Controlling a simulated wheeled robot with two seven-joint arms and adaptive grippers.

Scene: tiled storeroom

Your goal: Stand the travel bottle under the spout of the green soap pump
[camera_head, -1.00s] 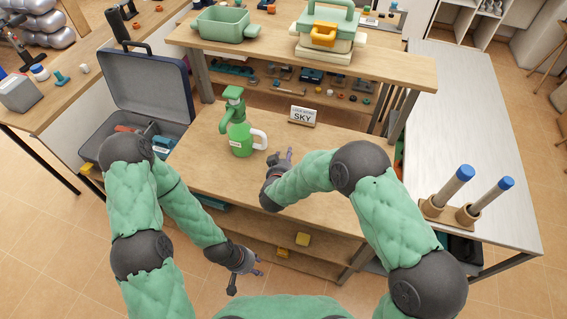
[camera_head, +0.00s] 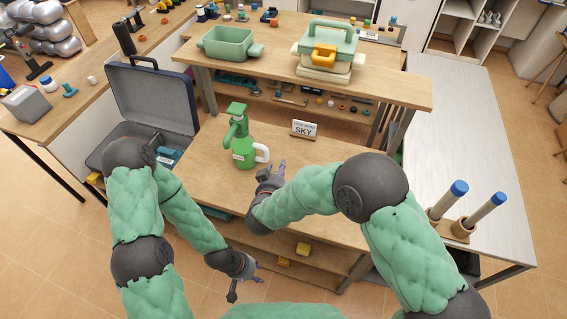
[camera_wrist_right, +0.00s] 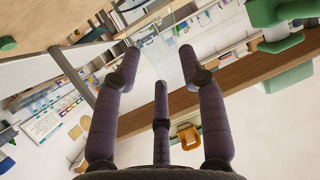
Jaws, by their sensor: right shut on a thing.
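The green soap pump (camera_head: 243,151) stands upright on the wooden bench, with a white loop on its right side. I cannot make out the bottle in the head view. My left gripper (camera_head: 252,272) is low before the bench, open and empty.
A sign reading SKY (camera_head: 304,130) stands behind the pump to the right. An open suitcase (camera_head: 150,100) is at the left. A raised shelf (camera_head: 275,67) with green containers runs along the back. The wooden bench (camera_head: 215,172) is clear in front of the pump.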

